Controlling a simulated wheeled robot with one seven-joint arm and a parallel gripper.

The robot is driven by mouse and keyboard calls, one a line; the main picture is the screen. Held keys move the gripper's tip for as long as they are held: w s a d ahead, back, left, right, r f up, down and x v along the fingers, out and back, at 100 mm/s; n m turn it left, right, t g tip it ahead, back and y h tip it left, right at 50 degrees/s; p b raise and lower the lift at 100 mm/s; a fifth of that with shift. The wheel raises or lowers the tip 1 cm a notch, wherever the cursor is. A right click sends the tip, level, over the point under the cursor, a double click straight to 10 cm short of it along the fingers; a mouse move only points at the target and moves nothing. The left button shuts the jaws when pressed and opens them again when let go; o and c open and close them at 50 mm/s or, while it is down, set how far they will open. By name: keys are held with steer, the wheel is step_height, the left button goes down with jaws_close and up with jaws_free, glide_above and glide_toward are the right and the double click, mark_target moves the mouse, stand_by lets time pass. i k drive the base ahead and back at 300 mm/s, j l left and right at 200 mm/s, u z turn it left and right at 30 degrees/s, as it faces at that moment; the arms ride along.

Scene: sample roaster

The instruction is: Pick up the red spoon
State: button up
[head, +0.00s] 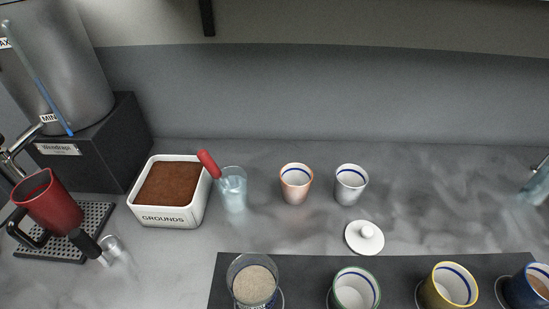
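The red spoon shows as a red handle (209,164) that sticks up and leans left out of a clear glass of water (233,192). The lower part of the spoon is inside the glass and is hard to make out. The glass stands on the grey counter, just right of the white grounds box. My gripper is not in view.
The white grounds box (168,219) stands close to the handle on the left. Two small cups, orange (296,188) and white (350,187), stand to the right. A white lid (364,238) and a dark mat (310,266) with several cups are in front. A red pitcher (52,204) stands left.

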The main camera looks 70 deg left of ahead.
mark_target(204, 156)
steer(key=u, duration=2.45)
